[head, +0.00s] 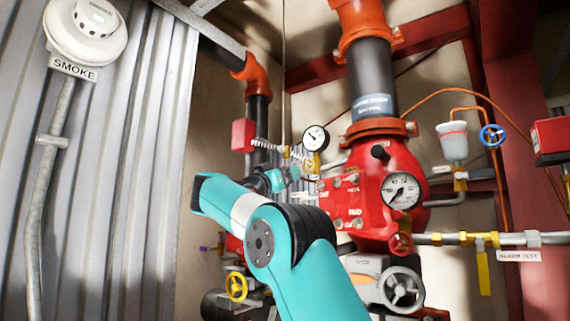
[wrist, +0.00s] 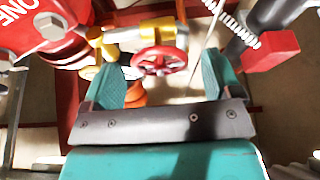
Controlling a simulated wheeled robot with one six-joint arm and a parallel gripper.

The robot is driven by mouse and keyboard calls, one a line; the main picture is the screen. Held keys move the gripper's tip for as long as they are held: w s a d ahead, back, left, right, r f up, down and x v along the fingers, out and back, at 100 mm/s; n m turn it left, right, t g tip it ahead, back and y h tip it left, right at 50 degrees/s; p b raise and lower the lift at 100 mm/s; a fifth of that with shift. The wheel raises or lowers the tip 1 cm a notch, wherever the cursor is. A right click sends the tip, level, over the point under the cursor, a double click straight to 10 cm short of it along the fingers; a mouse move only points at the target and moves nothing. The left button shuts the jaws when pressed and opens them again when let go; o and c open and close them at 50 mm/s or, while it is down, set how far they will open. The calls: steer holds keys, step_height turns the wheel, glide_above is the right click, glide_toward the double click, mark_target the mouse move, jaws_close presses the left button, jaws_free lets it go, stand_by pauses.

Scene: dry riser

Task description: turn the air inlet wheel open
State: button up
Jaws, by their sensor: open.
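A red handwheel (wrist: 159,62) on a brass-yellow valve shows in the wrist view, straight ahead of my gripper (wrist: 163,78). The gripper is open, with one teal finger on each side of the wheel in the picture. The wheel looks a little beyond the fingertips, and I see no contact. No readable label marks it as the air inlet wheel. In the head view my gripper (head: 287,178) is beside the small upper gauge (head: 316,138), left of the red valve body (head: 385,190). There my gripper and arm seem to hide this wheel.
A coiled line (head: 300,156) and a red box (head: 243,135) are close to the gripper. Other wheels are yellow (head: 236,287), red (head: 401,244), grey (head: 401,290) and blue (head: 492,135). A corrugated wall (head: 120,180) stands left. Pipes crowd the right.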

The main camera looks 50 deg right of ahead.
steer(key=shift+p+x, duration=0.4)
steer(key=shift+x, duration=0.8)
steer(key=c, duration=0.9)
steer(key=shift+w+n+t, duration=0.1)
steer(key=shift+n+t, duration=0.5)
steer(key=shift+n, duration=0.6)
steer(key=o, duration=0.9)
steer(key=shift+a, duration=0.1)
